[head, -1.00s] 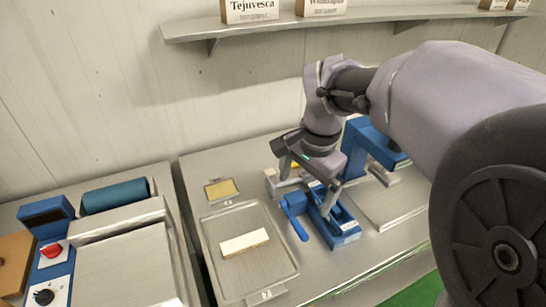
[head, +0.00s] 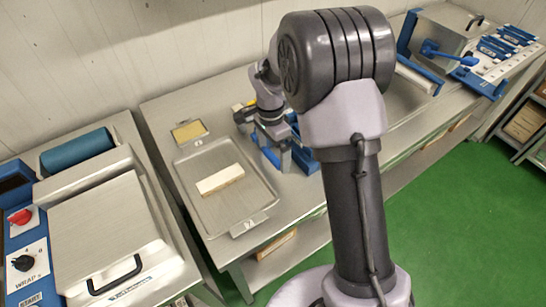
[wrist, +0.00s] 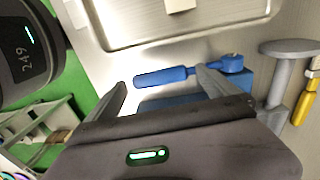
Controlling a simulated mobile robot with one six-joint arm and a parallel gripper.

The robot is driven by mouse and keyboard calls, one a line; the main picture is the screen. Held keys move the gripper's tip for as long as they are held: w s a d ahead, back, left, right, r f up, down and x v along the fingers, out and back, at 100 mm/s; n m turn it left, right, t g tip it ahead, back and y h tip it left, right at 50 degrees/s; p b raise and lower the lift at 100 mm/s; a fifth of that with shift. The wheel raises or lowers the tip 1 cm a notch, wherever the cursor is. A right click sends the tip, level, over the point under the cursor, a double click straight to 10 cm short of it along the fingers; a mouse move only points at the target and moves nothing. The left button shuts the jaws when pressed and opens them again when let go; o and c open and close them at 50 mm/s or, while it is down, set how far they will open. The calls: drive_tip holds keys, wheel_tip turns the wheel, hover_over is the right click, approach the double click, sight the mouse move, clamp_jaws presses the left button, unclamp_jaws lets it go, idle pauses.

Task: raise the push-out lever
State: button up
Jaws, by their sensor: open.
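The push-out lever shows in the wrist view as a blue rounded handle (wrist: 163,77) joined to a pivot block at its right end. It lies low, along the near edge of the metal tray. My gripper (wrist: 161,78) is open, its two fingers apart, one towards each end of the handle. I cannot tell whether the fingers touch it. In the head view my gripper (head: 277,143) is down at the blue press fixture (head: 304,158), and my arm hides most of the lever and fixture.
A metal tray (head: 213,212) holding a pale bar (head: 220,179) lies left of the fixture. A small yellow pad (head: 189,131) lies behind it. A grey T-shaped part (wrist: 285,75) and a yellow handle (wrist: 305,100) stand close to the pivot in the wrist view.

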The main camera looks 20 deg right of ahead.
drive_tip(key=shift+f, duration=0.4)
